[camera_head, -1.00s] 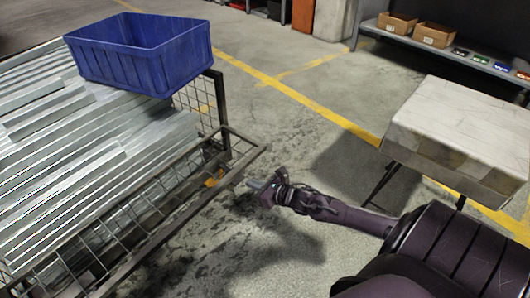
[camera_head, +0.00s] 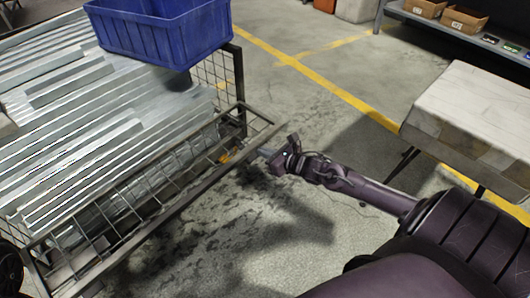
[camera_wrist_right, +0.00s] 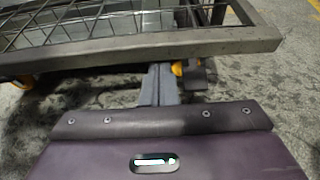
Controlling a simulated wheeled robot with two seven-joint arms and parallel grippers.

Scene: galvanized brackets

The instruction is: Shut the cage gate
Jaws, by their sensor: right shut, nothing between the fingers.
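The cage gate is a wire-mesh panel in a dark metal frame along the near side of the cage. Its top rail (camera_head: 190,193) leans outward from the metal stack, so the gate stands open at a tilt. My right gripper (camera_head: 264,153) is shut and empty, just outside the rail near its right end. In the right wrist view, the shut fingers (camera_wrist_right: 161,80) reach to the lower edge of the gate rail (camera_wrist_right: 130,48); I cannot tell whether they touch it. My left gripper is not in view.
Galvanized lengths (camera_head: 90,120) fill the cage, with a blue bin (camera_head: 165,35) on top at the back. A pale-topped table (camera_head: 475,105) stands at right. A shelf (camera_head: 450,32) with boxes is at the back right. Floor between cage and table is clear.

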